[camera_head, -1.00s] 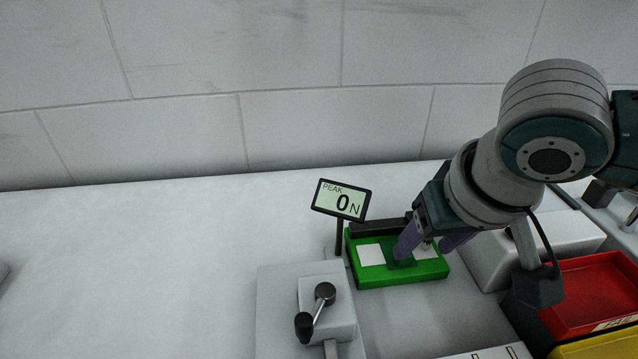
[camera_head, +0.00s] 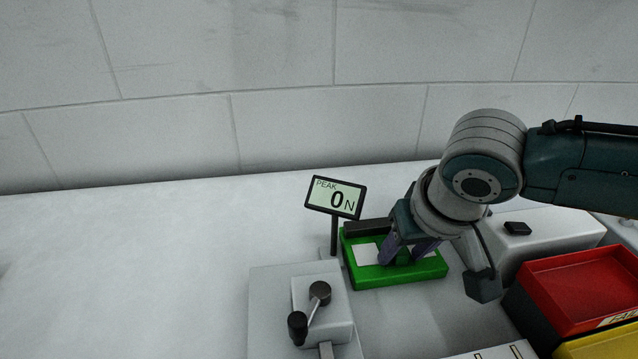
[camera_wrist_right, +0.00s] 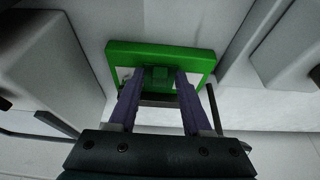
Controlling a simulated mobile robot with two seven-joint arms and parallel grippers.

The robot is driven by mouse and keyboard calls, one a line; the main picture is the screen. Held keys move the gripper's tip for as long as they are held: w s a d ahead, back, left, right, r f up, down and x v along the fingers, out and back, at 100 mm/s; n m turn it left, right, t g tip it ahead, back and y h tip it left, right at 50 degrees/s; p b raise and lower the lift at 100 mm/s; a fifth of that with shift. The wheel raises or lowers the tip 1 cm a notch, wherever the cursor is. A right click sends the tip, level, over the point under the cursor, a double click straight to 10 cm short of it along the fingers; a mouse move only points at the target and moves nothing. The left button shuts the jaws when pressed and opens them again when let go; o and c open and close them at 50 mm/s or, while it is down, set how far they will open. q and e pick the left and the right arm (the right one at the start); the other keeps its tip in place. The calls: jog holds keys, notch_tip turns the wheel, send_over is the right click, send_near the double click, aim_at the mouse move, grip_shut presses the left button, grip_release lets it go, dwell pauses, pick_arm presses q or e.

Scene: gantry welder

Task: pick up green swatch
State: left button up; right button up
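The green swatch (camera_wrist_right: 160,76) is a small darker green square on the bright green tray (camera_wrist_right: 162,47). In the head view the tray (camera_head: 400,279) stands on the white bench, and my gripper hides the swatch. My right gripper (camera_head: 406,256) points down over the tray with its two purple fingers apart. In the right wrist view, my right gripper's fingers (camera_wrist_right: 160,80) stand on either side of the swatch. I cannot tell whether they touch it. A white square (camera_head: 367,254) lies on the tray's left part. My left gripper is not in view.
A display on a post (camera_head: 336,197) reading "PEAK 0 N" stands just left of the tray. A grey device with a black-knobbed lever (camera_head: 312,309) is in front. A red bin (camera_head: 580,288) and a yellow bin (camera_head: 605,346) are at right. The bench's left side is clear.

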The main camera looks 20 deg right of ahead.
grip_shut()
dwell(0.5)
